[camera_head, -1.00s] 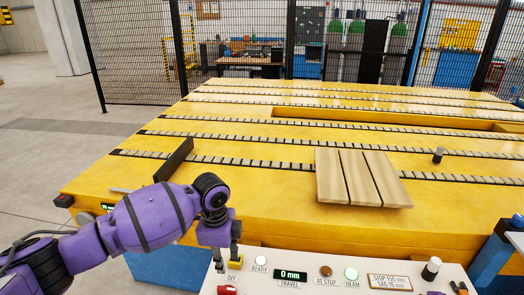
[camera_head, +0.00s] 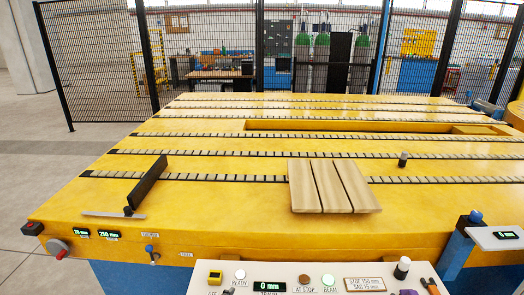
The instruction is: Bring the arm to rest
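Neither of my arms shows in the camera_head view now, so neither gripper is in view. The control panel (camera_head: 226,275) stands at the bottom, with labelled lamps, a black knob with a white top and a travel display (camera_head: 269,286) that appears to read 0 mm. Its lower edge is cut off by the frame. Behind it is the wide yellow table (camera_head: 220,215) with rows of slatted roller strips. A pale wooden board of three planks (camera_head: 330,187) lies on the table right of centre. A dark upright plate (camera_head: 147,183) stands on the left.
A small dark peg (camera_head: 403,160) stands on the table at right. A blue post (camera_head: 458,245) and a white panel (camera_head: 497,238) are at the right front. Black mesh fencing (camera_head: 95,65) closes off the back. Open floor lies to the left.

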